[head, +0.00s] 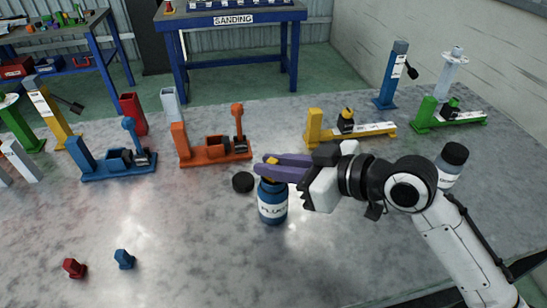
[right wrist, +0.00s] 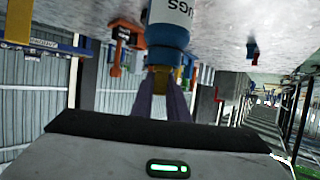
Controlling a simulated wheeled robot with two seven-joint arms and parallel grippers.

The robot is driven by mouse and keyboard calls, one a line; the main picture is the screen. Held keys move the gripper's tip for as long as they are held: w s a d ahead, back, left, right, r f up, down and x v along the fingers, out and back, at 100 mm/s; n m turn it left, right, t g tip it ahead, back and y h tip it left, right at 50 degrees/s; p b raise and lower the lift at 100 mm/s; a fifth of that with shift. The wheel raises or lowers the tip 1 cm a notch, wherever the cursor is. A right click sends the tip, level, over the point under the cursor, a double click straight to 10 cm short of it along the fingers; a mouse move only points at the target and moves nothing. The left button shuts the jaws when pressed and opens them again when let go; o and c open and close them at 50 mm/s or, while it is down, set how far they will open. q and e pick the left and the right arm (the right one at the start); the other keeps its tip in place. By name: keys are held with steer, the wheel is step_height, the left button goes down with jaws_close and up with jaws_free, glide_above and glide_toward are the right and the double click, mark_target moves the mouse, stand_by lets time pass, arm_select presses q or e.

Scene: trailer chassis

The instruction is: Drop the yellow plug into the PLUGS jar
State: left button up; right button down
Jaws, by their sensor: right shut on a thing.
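The blue PLUGS jar (head: 272,208) stands upright and open on the grey table in the head view. It also shows upside down at the top of the right wrist view (right wrist: 167,36). My right gripper (head: 268,168) reaches in from the right, its purple fingers at the jar's mouth. It is shut on the yellow plug (head: 271,160), which also shows between the fingertips in the right wrist view (right wrist: 158,78). The fingers hide part of the plug and the jar's rim, so I cannot tell whether the plug touches the jar. My left gripper is not in view.
A black lid (head: 243,182) lies just left of the jar. A black-capped jar (head: 451,165) stands behind my right arm. A red plug (head: 74,268) and a blue plug (head: 124,259) lie front left. Orange (head: 215,155) and yellow (head: 315,128) fixtures stand behind. The front middle is clear.

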mark_target(273, 161)
steer(key=shift+f, duration=0.2)
steer(key=c, duration=1.6)
jaws_free()
steer(key=shift+c, duration=0.2)
steer(key=shift+r, duration=0.1)
step_height(273, 161, up, 2)
steer(key=shift+r+p, duration=0.2)
steer(key=shift+p, duration=0.75)
step_height(273, 161, up, 3)
steer(key=shift+r, duration=0.75)
